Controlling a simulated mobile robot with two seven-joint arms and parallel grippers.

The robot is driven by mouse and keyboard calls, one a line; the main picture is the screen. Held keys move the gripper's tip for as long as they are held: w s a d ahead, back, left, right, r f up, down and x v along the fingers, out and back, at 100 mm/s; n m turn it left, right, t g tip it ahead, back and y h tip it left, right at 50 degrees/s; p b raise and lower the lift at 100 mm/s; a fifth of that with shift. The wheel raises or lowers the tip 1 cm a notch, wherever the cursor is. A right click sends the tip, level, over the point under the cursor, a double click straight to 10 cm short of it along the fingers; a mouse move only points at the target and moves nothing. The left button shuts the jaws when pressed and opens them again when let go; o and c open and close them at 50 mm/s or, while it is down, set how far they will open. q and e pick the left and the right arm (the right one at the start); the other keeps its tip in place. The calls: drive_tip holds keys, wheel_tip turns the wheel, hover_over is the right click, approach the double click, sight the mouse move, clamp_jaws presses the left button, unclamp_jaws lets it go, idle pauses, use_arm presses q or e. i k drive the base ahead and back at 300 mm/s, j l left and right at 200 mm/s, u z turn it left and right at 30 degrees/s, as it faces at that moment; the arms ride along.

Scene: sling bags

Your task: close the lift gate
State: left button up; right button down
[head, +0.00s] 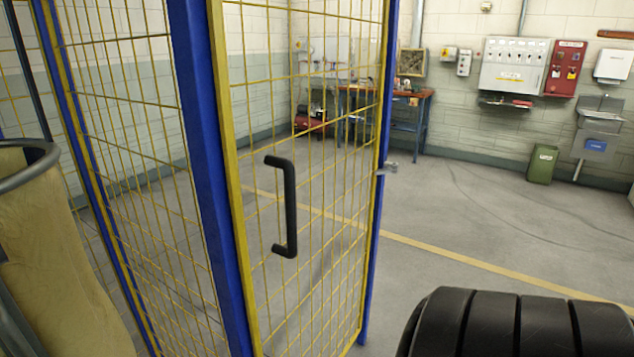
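The lift gate (327,205) is a yellow wire-mesh panel in a yellow frame, standing upright in the middle of the head view. A black bar handle (290,205) is fixed on its left part. A thick blue post (205,160) runs along its left edge and a thinner blue post (374,240) along its right edge. A small metal fitting (390,168) sticks out from the right post. I cannot tell whether the gate is fully shut or latched, and its bottom left corner is cut off. Neither of my grippers is in view.
More yellow mesh (130,150) stands left of the gate. A beige bag (55,260) under a grey ring (30,165) is at the left edge. A black ribbed, tyre-like object (520,325) fills the bottom right. A workbench (408,110) and green bin (542,164) stand far back.

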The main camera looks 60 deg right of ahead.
sight(215, 15)
drive_tip(key=z, duration=1.95)
drive_tip(key=i+l, duration=0.2)
drive_tip(key=l, duration=0.15)
drive_tip(key=i+l, duration=0.2)
drive_tip(key=l, duration=0.15)
drive_tip(key=i+l, duration=0.2)
drive_tip(key=l, duration=0.15)
drive_tip(key=i+l+u, duration=0.1)
drive_tip(key=u, duration=0.3)
drive_tip(key=l+u, duration=0.4)
drive_tip(key=i+l+u, duration=0.1)
drive_tip(key=u, duration=0.3)
drive_tip(key=l, duration=0.1)
